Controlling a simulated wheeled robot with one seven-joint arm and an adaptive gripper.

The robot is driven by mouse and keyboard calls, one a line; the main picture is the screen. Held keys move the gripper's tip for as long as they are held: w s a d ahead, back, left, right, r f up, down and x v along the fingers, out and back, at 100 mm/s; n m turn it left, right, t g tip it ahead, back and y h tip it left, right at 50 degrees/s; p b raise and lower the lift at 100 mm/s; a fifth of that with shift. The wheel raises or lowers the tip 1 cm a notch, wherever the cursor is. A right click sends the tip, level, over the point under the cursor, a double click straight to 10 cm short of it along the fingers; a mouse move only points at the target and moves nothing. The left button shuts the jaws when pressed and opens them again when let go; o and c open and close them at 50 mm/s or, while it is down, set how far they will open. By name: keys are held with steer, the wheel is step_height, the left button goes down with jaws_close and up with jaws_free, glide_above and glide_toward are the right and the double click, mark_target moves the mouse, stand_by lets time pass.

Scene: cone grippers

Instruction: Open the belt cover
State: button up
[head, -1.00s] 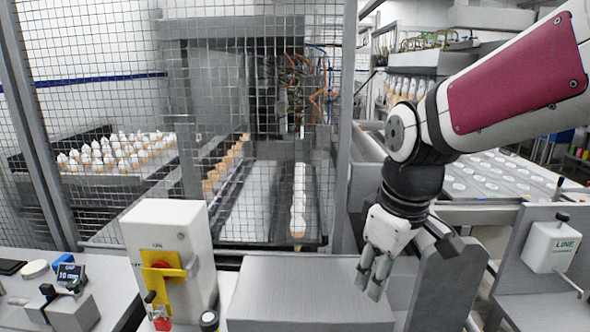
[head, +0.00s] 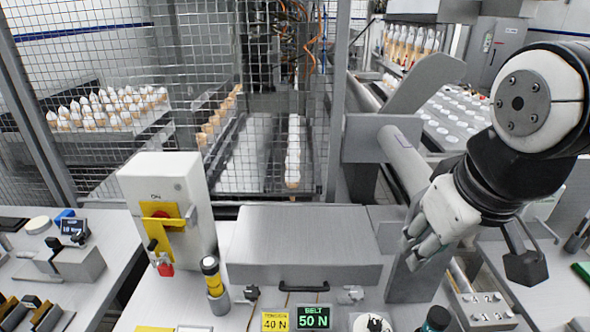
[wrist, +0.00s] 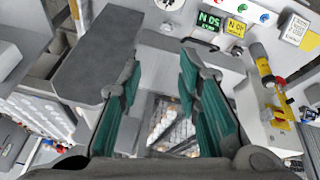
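The belt cover appears to be the grey box-shaped lid (head: 303,237) at the front middle of the machine in the head view. It lies closed, with a black bar handle (head: 304,287) along its front edge. My gripper (head: 424,247) hangs to the right of the cover, apart from it and from the handle. In the wrist view my gripper (wrist: 160,92) is open, with green pads on both fingers and nothing between them.
A white switch box (head: 168,215) with a yellow and red switch stands left of the cover. A wire mesh guard (head: 150,100) rises behind. A grey upright plate (head: 420,280) stands by my gripper.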

steer(key=w+a+f+n+g+p, duration=0.1)
steer(key=w+a+f+n, duration=0.2)
steer(key=w+n, duration=0.15)
steer(key=w+a+f+n+p, duration=0.1)
steer(key=w+a+f+n, duration=0.15)
steer(key=w, duration=0.35)
steer(key=n+g+p, duration=0.1)
steer(key=n+p, duration=0.1)
steer(key=n, duration=0.6)
glide_toward(305, 288)
steer(key=p+x, duration=0.1)
steer(key=x, duration=0.7)
steer(key=shift+c, duration=0.2)
jaws_close()
